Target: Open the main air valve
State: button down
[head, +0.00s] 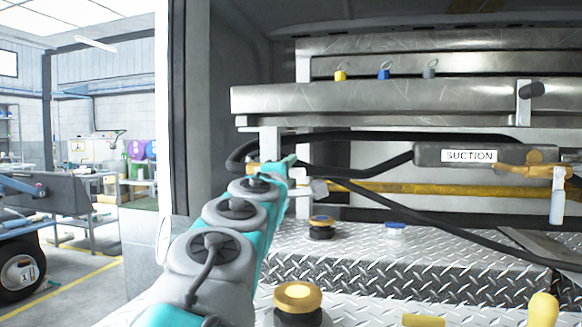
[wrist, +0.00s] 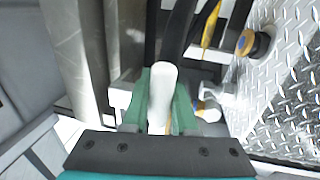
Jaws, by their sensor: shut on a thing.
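A white valve handle (wrist: 162,92) stands between the green fingers of my gripper (wrist: 161,100) in the wrist view. The fingers are shut on it from both sides. Brass-coloured metal shows just below the handle, close to the wrist. In the head view my gripper (head: 284,165) is at the left end of the piping under the steel shelf, beside a brass fitting (head: 256,169). My arm hides much of the handle and valve body there.
Black hoses (head: 400,205) cross right of my gripper. Another valve with a white handle (head: 557,200) hangs at the far right, by the SUCTION label (head: 469,156). Yellow-topped knobs (head: 298,296) stand on the diamond plate (head: 365,255). A steel shelf edge (head: 380,104) runs above.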

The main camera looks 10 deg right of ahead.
jog(key=shift+a, duration=0.1)
jog(key=c, duration=0.7)
grip_release()
